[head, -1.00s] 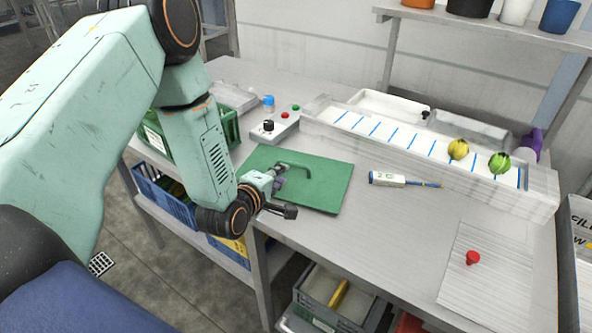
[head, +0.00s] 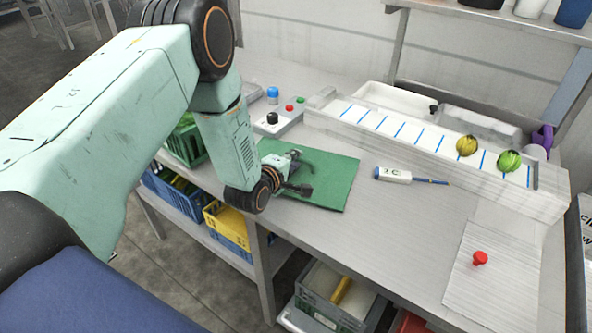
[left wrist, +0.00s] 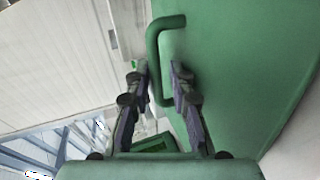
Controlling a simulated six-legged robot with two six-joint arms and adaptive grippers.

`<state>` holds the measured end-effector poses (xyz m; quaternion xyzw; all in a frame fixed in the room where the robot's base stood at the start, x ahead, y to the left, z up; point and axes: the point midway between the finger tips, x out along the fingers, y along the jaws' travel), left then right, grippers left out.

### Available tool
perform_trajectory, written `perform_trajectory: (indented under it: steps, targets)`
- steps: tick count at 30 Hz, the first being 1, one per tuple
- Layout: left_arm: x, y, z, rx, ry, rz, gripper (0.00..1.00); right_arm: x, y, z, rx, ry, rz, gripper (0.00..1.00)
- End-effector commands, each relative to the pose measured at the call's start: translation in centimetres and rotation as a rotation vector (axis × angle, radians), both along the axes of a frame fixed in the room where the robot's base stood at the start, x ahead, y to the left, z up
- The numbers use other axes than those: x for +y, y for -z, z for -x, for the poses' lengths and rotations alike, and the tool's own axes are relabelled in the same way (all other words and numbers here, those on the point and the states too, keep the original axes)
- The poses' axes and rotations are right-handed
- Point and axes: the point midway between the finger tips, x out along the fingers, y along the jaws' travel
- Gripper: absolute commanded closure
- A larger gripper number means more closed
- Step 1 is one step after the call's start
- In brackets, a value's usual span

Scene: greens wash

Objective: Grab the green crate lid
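The green crate lid (head: 335,178) lies flat on the metal worktable. In the left wrist view the lid (left wrist: 240,60) fills the right side, and its raised bar handle (left wrist: 155,55) reaches between the fingers. My left gripper (head: 308,175) is over the lid; in the left wrist view my left gripper (left wrist: 160,72) is open, with one finger on each side of the handle. I cannot tell whether a finger touches it. My right gripper is not in view.
A green crate (head: 185,145) stands left of the table behind my arm. A control box with buttons (head: 278,122) is behind the lid. A white-and-blue tool (head: 393,175) lies to its right.

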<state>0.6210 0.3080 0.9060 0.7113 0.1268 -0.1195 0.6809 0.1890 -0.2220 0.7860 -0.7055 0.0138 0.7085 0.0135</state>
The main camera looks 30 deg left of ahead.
Motion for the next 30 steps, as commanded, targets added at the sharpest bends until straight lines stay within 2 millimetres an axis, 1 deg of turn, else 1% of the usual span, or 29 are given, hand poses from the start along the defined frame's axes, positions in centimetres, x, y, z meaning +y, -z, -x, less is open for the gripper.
perform_trajectory:
  steps: [4, 12, 26, 30]
  targets:
    - [-0.04, 0.01, -0.06, 0.001, 0.001, -0.001, 0.78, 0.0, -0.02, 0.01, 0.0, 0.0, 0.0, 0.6]
    - [-0.03, -0.02, -0.07, 0.0, 0.001, -0.001, 1.0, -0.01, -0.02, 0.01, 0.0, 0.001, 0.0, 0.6]
    - [-0.03, 0.07, 0.01, 0.003, 0.001, -0.002, 1.0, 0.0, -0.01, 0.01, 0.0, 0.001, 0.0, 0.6]
    - [-0.03, -0.23, -0.02, 0.002, 0.002, -0.002, 1.0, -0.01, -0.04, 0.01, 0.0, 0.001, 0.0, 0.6]
